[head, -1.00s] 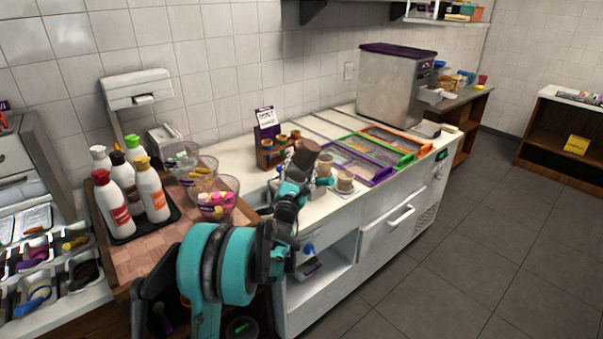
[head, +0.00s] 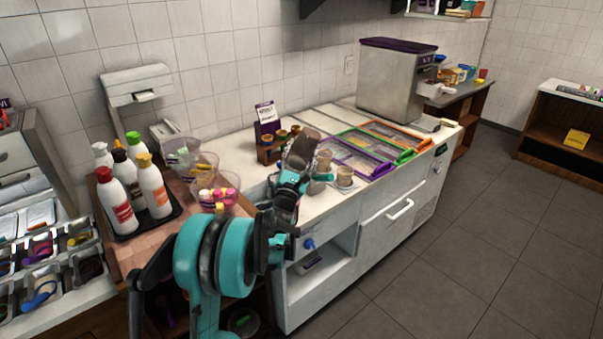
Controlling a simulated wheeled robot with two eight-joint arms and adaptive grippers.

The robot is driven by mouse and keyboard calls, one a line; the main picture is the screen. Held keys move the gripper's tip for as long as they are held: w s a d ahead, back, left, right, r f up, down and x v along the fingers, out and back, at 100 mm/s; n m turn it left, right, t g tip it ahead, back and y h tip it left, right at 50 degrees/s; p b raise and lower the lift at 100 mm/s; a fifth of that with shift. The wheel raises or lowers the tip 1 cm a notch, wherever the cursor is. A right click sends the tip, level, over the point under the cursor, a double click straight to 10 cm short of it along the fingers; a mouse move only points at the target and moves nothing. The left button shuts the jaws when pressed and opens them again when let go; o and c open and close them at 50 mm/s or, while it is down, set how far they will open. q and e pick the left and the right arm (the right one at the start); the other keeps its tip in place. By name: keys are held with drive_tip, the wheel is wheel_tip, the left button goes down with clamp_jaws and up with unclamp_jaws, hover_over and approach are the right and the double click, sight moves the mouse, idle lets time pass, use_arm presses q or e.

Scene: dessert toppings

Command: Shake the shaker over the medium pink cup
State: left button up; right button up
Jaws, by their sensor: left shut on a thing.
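My left gripper (head: 301,150) is raised over the white counter and is shut on the shaker. The shaker is mostly hidden by the gripper and cannot be made out clearly from this angle. Two small beige-pink cups stand just right of the gripper: one (head: 324,161) close beside it and partly hidden, the other (head: 345,176) nearer the counter's front edge on a pale base. I cannot tell from their sizes which is the medium one. My right gripper is not in view.
A wooden holder (head: 265,155) with several small jars stands behind the gripper. Coloured-rim topping bins (head: 383,165) lie to the right. Clear bowls (head: 205,205) and sauce bottles (head: 153,188) stand at left. A steel machine (head: 390,85) stands at the far end.

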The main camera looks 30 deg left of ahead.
use_arm(q)
wheel_tip(320, 180, down, 8)
drive_tip(key=b, duration=0.5)
drive_tip(key=shift+b, duration=0.35)
drive_tip(key=shift+f, duration=0.15)
drive_tip(key=shift+r, duration=0.2)
